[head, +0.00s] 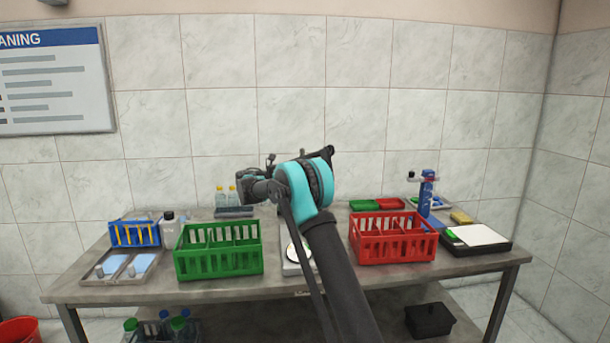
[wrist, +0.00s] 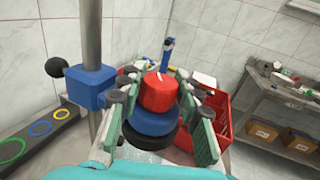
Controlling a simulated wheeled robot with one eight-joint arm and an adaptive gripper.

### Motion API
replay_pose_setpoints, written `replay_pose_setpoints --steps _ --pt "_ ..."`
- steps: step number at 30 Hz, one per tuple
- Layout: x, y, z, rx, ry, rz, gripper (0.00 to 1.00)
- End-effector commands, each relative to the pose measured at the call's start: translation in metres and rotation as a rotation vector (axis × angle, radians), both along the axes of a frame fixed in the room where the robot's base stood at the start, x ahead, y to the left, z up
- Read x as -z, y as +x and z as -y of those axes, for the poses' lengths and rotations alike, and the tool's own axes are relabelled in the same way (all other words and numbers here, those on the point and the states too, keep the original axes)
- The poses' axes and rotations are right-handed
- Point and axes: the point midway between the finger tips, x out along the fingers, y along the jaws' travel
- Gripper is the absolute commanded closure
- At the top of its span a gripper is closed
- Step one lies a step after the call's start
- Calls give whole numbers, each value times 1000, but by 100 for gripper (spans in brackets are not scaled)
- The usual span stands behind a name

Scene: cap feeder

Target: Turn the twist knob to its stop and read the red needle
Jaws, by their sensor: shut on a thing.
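In the wrist view a round red knob (wrist: 158,93) sits above a blue disc (wrist: 152,122) and a black disc (wrist: 150,140). The green-padded fingers of my gripper (wrist: 160,84) stand on both sides of the red knob and are shut on it. In the head view my gripper (head: 258,183) is over the back middle of the table, and the knob is hidden there. A pale plate with a round face (head: 291,254) shows partly behind my arm. I cannot make out a red needle in either view.
A grey pole (wrist: 92,30) with a blue block (wrist: 90,88) stands left of my fingers. On the table (head: 130,292) are a green crate (head: 218,264) and a red crate (head: 392,251). A blue post (head: 426,195) stands behind the red crate.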

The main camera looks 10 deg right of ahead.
Motion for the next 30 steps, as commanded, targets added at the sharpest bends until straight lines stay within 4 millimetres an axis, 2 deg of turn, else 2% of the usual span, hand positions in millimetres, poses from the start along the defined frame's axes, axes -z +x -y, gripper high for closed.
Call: replay_pose_setpoints --steps 12,30 --pt "0 1 0 252 0 0 95" --pt "0 0 0 325 0 0 95"
